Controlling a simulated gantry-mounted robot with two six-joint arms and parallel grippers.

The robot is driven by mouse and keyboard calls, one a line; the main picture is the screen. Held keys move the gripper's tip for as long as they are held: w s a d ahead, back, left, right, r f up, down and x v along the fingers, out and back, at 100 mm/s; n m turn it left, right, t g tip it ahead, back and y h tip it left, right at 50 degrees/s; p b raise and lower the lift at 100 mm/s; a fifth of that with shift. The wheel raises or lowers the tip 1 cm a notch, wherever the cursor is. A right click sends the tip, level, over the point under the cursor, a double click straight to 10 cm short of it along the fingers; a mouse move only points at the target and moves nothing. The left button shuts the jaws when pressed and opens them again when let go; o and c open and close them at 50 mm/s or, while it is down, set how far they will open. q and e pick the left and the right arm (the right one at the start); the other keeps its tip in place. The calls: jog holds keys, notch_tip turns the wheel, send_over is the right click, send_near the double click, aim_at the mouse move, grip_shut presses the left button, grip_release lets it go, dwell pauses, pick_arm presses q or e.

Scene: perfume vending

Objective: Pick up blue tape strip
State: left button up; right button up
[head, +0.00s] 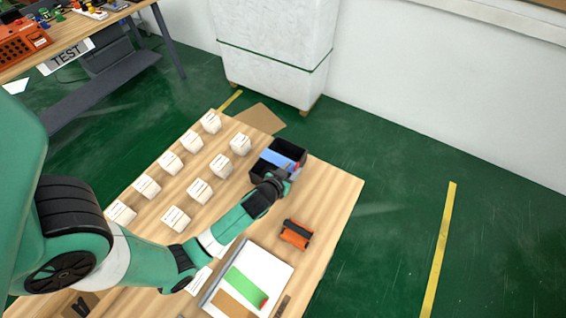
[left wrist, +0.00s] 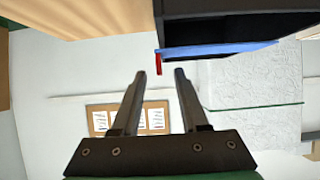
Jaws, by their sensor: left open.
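The blue tape strip (head: 276,158) lies across the black open bin (head: 291,150) at the table's far right. In the left wrist view the strip (left wrist: 222,49) runs along the edge of the dark bin (left wrist: 235,23), with a small red piece (left wrist: 158,62) at its left end. My left gripper (head: 291,174) is at the near right side of the bin, partly covering it. In the left wrist view my left gripper (left wrist: 157,76) is open and empty, and the red end shows just beyond the gap between its fingers. My right gripper is not in view.
Several white boxes (head: 199,191) stand in rows left of the bin. An orange and black tape dispenser (head: 296,234) lies nearer. A white board (head: 272,267) with green and brown strips is at the front. Bare wood lies right of the bin.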

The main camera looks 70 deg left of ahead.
aim_at(296, 166)
pick_arm(q)
jog(key=x, duration=0.3)
jog(key=shift+w+a+b, duration=0.25)
jog(key=shift+w+b, duration=0.05)
jog(key=shift+b, duration=0.05)
grip_shut()
